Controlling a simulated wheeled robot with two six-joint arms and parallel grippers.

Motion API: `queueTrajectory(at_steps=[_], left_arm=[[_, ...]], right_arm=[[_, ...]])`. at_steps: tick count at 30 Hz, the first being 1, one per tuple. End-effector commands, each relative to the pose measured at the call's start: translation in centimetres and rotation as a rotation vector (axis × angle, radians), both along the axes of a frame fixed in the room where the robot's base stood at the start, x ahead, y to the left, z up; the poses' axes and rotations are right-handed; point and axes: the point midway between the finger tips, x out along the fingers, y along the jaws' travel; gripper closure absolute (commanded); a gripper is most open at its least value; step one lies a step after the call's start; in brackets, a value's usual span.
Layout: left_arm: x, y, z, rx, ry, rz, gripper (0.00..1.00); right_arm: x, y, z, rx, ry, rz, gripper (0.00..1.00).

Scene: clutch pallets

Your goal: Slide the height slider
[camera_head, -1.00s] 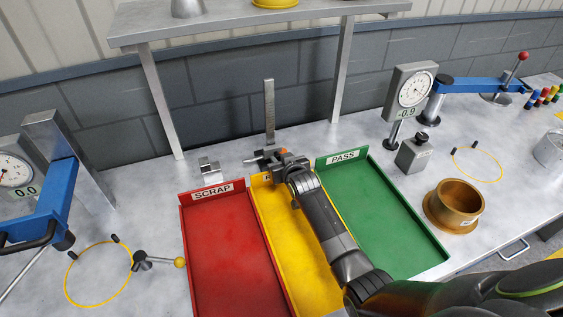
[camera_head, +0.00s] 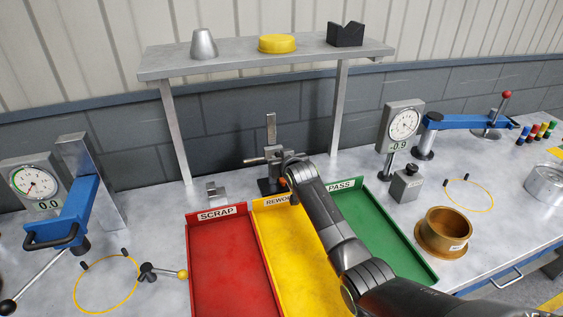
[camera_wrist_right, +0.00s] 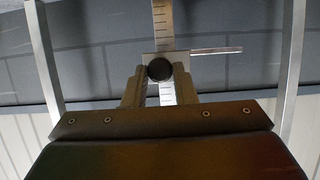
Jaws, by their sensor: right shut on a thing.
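The height gauge stands behind the trays, with an upright ruled scale (camera_head: 271,128) on a dark base (camera_head: 268,187). Its slider (camera_head: 254,161) sits partway up the scale, clear of the base, with a thin arm out to the left. My right gripper (camera_head: 283,160) is at the slider, its arm reaching over the yellow tray. In the right wrist view, the two fingers (camera_wrist_right: 159,88) are shut on the slider (camera_wrist_right: 148,59), around its dark round knob (camera_wrist_right: 159,69). The scale (camera_wrist_right: 163,18) runs up behind it. My left gripper is not in view.
Red SCRAP (camera_head: 232,270), yellow rework (camera_head: 290,245) and green PASS (camera_head: 372,220) trays lie in front. A raised shelf (camera_head: 265,61) spans above the gauge on two posts. Dial gauges (camera_head: 402,122) and (camera_head: 36,185) stand right and left. A brass ring part (camera_head: 446,230) sits at right.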

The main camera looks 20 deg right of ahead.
Motion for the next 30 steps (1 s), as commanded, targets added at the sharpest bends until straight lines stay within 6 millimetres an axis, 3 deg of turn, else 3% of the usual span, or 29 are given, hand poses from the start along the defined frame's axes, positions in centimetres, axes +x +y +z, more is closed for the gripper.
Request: queueTrajectory(at_steps=[5, 6, 11, 22, 30], left_arm=[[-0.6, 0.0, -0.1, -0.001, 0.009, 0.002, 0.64], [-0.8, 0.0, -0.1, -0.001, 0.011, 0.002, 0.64], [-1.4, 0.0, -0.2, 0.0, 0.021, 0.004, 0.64], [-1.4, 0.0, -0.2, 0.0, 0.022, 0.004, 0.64], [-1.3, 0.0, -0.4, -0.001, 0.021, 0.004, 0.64]], right_arm=[[0.1, 0.0, 0.3, -0.003, -0.009, 0.0, 1.0], [0.1, 0.0, 0.3, -0.003, -0.009, 0.0, 0.73], [0.1, 0.0, 0.2, -0.003, -0.006, 0.0, 0.54], [-0.2, 0.0, 0.1, -0.002, -0.004, 0.001, 0.54], [-2.4, -0.1, 0.9, -0.002, -0.004, 0.001, 0.54]])
